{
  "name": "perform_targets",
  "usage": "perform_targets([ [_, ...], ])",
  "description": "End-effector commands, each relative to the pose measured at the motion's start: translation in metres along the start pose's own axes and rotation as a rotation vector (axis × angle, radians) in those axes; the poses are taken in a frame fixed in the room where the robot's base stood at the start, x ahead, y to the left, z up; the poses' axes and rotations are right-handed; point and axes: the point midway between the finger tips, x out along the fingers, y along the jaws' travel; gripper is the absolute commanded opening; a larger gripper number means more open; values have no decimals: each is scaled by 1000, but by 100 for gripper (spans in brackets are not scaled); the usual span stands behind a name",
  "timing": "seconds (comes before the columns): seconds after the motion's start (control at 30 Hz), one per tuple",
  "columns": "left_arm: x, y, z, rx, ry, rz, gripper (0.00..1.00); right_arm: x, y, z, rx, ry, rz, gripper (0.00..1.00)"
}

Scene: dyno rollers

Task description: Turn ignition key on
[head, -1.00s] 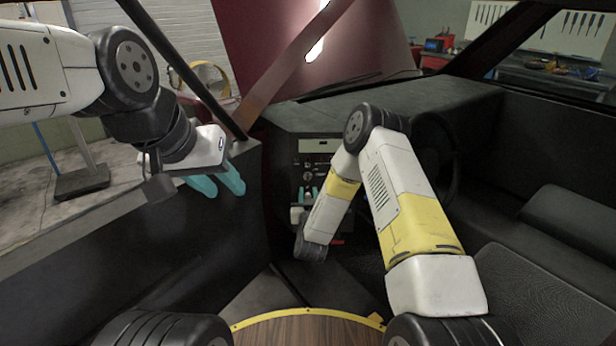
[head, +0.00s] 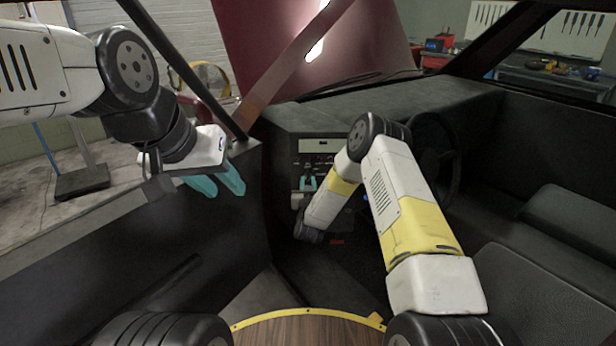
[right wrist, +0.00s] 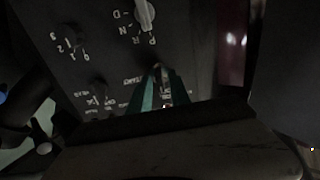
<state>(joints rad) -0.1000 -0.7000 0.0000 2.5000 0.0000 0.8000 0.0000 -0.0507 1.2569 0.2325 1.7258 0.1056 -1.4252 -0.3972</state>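The dashboard panel (head: 322,147) holds knobs and printed labels. In the right wrist view the panel appears upside down, and a pale gear lever (right wrist: 146,14) stands beside the letters P, R, N and D. My right gripper (head: 307,184) is close to the panel. In the right wrist view its teal fingertips (right wrist: 163,72) stand slightly apart around a small, dim part that may be the ignition key; contact cannot be told. My left gripper (head: 217,183) is open and empty, its teal fingers over the car door's upper edge.
The steering wheel (head: 448,150) is right of my right arm. The open car door (head: 150,250) is at the left, with a slanted pillar behind my left gripper. Dark seats (head: 540,290) lie at the right. A knob marked 0 to 3 (right wrist: 80,45) is near the gear lever.

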Motion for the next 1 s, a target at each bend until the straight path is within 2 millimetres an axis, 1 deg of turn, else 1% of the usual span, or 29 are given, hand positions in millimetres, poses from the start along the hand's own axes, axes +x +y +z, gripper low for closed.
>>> perform_targets([
  [0.03, 0, 0, 0, 0, 0, 0, 36, 0, 0, 0, 0, 0, 0, 11],
  [0.1, 0, 0, 0, 0, 0, 0, 36, 0, 0, 0, 0, 0, 0, 0],
  [0.4, 0, 0, 0, 0, 0, 0, 36, 0, 0, 0, 6, 0, 0, 0],
  [0.57, 0, 0, 0, 0, 0, 0, 36, 0, 0, 0, 46, 0, 0, 0],
  [0.77, 0, 0, 0, 0, 0, 0, 36, 0, 0, 0, 161, 0, 0, 0],
  [1.0, 0, 0, 0, 0, 0, 0, 36, 0, 1, 0, 364, 1, 1, 0],
])
